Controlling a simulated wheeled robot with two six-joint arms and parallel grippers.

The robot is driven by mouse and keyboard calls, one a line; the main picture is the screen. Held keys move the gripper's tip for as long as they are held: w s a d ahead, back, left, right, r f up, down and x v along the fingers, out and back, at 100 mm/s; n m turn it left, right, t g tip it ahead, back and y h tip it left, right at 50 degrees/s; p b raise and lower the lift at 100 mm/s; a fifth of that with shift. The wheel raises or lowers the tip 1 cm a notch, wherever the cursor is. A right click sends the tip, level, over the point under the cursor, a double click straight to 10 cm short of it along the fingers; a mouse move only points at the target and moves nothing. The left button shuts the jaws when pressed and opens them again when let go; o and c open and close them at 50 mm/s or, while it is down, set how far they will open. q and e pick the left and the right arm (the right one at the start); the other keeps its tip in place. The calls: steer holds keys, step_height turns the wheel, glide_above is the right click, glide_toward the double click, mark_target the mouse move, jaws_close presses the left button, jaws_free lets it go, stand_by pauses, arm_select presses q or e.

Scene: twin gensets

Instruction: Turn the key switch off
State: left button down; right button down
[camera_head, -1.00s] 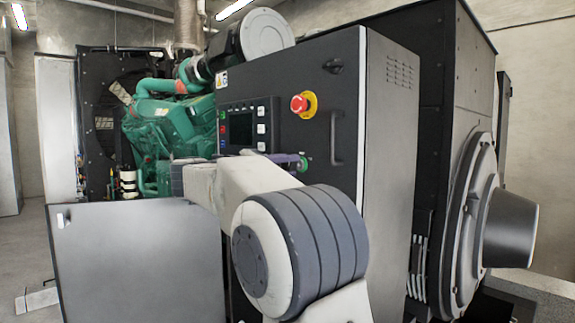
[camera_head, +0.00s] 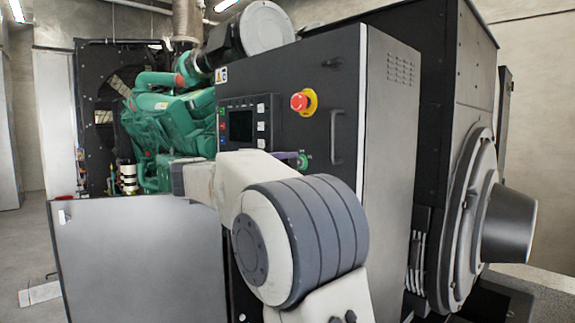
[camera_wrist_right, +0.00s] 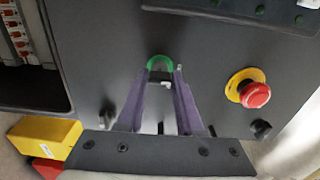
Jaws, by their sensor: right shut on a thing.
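The key switch, with a green ring (camera_wrist_right: 160,63) around it, is on the dark front panel of the control cabinet (camera_head: 310,100). In the right wrist view, the two purple fingers of my right gripper (camera_wrist_right: 160,82) reach up to it, one on each side. They are shut on the key switch, and its turned angle is hard to make out. In the head view, the green ring (camera_head: 303,160) shows just right of the purple fingertips, and my right arm hides the panel below. My left gripper is not in view.
A red emergency stop button (camera_head: 299,102) on a yellow base sticks out near the switch. A display (camera_head: 241,127) and a handle (camera_head: 336,137) are on the same panel. An open cabinet door (camera_head: 140,265) stands at lower left, with a green engine (camera_head: 170,120) behind.

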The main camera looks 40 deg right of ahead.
steer(key=c, duration=0.6)
jaws_free()
steer(key=shift+o, duration=0.2)
steer(key=a+b, duration=0.3)
steer(key=a, duration=0.7)
steer(key=shift+s+a, duration=0.25)
steer(key=shift+s, duration=0.1)
